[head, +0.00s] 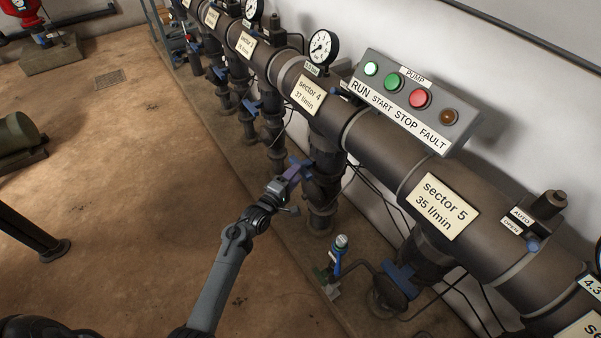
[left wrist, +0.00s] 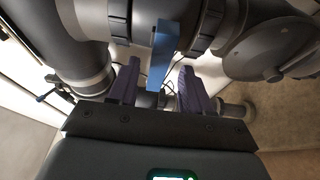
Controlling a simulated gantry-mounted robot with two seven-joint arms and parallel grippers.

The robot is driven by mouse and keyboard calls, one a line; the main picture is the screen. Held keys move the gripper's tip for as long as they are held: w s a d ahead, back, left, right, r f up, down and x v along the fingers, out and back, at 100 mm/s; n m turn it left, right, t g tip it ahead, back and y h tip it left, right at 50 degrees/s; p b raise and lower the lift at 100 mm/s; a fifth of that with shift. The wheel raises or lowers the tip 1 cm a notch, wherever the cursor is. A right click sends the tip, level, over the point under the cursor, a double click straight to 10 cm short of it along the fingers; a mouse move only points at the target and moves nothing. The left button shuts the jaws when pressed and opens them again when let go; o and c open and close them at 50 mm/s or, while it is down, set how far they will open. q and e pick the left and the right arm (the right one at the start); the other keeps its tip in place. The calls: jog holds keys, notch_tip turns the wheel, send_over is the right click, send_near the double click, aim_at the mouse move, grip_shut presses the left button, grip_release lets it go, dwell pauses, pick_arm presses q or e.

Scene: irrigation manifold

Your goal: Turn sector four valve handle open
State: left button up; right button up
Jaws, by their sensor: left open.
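The sector four valve handle (head: 303,163) is a blue lever on the dark vertical pipe under the "sector 4, 37 l/min" label (head: 307,95). In the left wrist view the blue handle (left wrist: 161,50) hangs down between the fingers in the picture, closer to the left one. My left gripper (head: 294,174) is at the handle in the head view. It also shows in the left wrist view (left wrist: 159,80), with its purple fingers apart on either side of the handle. I see no clear contact. Part of the handle is hidden by the gripper in the head view. My right gripper is not in view.
The large main pipe (head: 381,152) runs along the wall, with a pump panel (head: 408,102) above it. A sector 5 valve handle (head: 399,278) and a small blue fitting (head: 336,262) stand to the right. Thin cables hang behind the pipes. The floor (head: 130,190) to the left is mostly clear.

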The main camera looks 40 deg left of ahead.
aim_at(304, 166)
pick_arm(q)
jog(key=w, duration=0.1)
jog(key=w+b, duration=0.1)
jog(key=w, duration=0.1)
jog(key=shift+w+a, duration=0.25)
jog(key=shift+a, duration=0.05)
jog(key=shift+w+b, duration=0.3)
jog(key=shift+w, duration=0.05)
grip_shut()
